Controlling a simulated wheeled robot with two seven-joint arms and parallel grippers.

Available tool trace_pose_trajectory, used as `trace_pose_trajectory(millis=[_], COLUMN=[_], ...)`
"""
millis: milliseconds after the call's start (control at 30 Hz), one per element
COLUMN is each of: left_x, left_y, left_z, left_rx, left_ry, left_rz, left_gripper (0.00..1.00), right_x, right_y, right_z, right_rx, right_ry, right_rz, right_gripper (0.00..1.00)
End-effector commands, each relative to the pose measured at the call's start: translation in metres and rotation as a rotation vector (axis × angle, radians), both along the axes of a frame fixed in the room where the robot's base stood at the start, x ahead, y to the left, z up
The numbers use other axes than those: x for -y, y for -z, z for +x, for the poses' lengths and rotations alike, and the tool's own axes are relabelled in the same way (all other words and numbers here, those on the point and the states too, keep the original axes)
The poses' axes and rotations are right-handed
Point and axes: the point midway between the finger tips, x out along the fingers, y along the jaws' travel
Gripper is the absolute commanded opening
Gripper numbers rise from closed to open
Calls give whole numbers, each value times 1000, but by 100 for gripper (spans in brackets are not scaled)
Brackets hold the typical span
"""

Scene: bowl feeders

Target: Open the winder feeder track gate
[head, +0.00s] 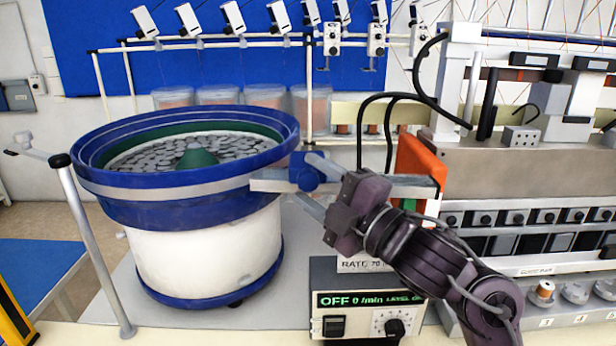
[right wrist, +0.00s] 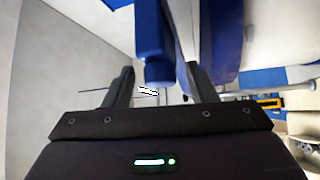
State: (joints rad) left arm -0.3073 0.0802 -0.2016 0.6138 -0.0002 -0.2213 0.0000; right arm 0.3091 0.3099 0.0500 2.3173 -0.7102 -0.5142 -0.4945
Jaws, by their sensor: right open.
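The bowl feeder (head: 200,240) has a blue rim, a white body and many grey discs inside. Its grey track (head: 275,185) runs right from the rim toward an orange plate. A blue gate part (head: 306,170) sits on the track beside the bowl. My right gripper (head: 318,187) reaches in from the right, with its fingers at the blue part. In the right wrist view, the right gripper (right wrist: 160,84) is open, and the end of a blue post (right wrist: 155,50) stands between its fingers, with a gap visible on the left. My left gripper is not in view.
A control box (head: 365,305) below the track reads OFF 0 /min. The orange plate (head: 420,170) and the winder machine (head: 530,160) stand close on the right. A grey post (head: 92,245) stands at the left of the bowl.

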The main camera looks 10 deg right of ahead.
Motion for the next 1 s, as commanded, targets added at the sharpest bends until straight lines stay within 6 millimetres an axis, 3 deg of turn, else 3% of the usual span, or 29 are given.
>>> trace_pose_trajectory(millis=[233, 433, 800, 1000], left_x=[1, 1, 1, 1], left_y=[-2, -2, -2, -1], left_z=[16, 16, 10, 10], left_rx=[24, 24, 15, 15], left_ry=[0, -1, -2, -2], left_rz=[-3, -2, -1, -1], left_gripper=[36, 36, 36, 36], right_x=[-8, -8, -7, -7], right_y=[-3, -2, -4, -4], right_z=[11, 11, 11, 11], right_rx=[0, 0, 2, 5], right_ry=[-2, -1, -1, 0], right_rz=[-1, -1, 1, 2], right_gripper=[52, 50, 2, 0])
